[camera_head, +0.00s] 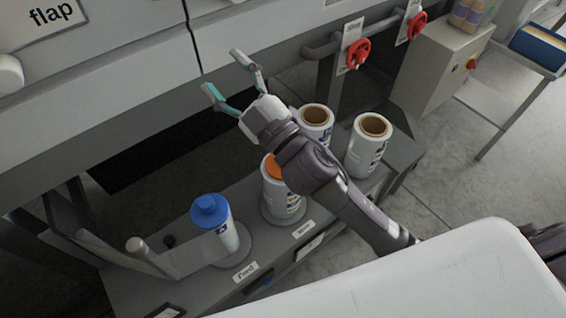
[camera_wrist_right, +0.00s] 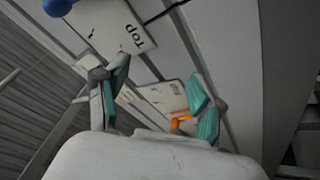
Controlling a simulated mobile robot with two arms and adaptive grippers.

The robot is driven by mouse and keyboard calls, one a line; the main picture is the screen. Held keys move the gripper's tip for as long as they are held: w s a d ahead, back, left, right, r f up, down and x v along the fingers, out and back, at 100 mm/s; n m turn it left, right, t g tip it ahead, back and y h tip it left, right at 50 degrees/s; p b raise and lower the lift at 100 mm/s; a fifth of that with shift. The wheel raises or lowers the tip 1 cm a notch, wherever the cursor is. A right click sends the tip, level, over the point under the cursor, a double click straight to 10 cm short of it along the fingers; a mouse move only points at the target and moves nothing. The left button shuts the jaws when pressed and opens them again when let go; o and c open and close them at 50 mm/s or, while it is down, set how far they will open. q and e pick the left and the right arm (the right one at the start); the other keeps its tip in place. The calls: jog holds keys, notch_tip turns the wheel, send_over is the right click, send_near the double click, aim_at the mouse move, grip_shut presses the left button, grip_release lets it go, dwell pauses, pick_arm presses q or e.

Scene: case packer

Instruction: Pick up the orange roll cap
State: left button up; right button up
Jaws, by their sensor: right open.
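The orange roll cap (camera_head: 271,166) sits on top of a white labelled roll (camera_head: 272,196) in the head view. The roll stands upright on a grey base, and my right arm covers part of both cap and roll. My right gripper (camera_head: 224,72) is open and empty, up and to the left of the cap in the picture, in front of the machine. Its spread teal-padded fingers also show in the wrist view (camera_wrist_right: 158,82). The cap cannot be made out for certain there; a small orange piece (camera_wrist_right: 180,122) shows beside one finger. My left gripper is not in view.
A roll with a blue cap (camera_head: 211,208) stands to the left on the same base. Two uncapped rolls with brown cores (camera_head: 315,115) (camera_head: 374,126) stand to the right. Red valve handles (camera_head: 357,53) hang behind. A white panel marked "Top" (camera_wrist_right: 112,28) shows in the wrist view.

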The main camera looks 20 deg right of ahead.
jog(key=s+a+r+n+g+y, duration=0.3)
jog(key=s+a+n+g+y, duration=0.2)
jog(key=a+n+g+y, duration=0.75)
notch_tip(320, 180, down, 12)
jog(key=s+d+n+g+h, duration=0.2)
jog(key=s+n+g+h, duration=0.1)
jog(key=n+g+h, duration=0.9)
jog(key=w+d+f+t+h, duration=0.2)
jog(key=w+d+h, duration=0.15)
jog(key=d, duration=0.35)
jog(key=w+d+f+t+h, duration=0.1)
jog(key=w+d+h, duration=0.1)
jog(key=d+h, duration=0.35)
jog(key=w+d+f+t+h, duration=0.2)
jog(key=w+d, duration=0.1)
jog(key=d, duration=0.6)
jog(key=shift+n+g, duration=0.25)
jog(key=shift+n, duration=0.2)
notch_tip(320, 180, down, 7)
jog(key=shift+w+a+r+p, duration=0.1)
jog(key=shift+p, duration=0.95)
jog(key=shift+a+f, duration=0.1)
jog(key=shift+f, duration=0.4)
jog(key=shift+a+f+p, duration=0.15)
jog(key=shift+f+p, duration=0.2)
jog(key=shift+p, duration=0.2)
jog(key=f, duration=0.2)
jog(key=f+p, duration=0.1)
jog(key=shift+s+a+f, duration=0.2)
jog(key=shift+f, duration=0.5)
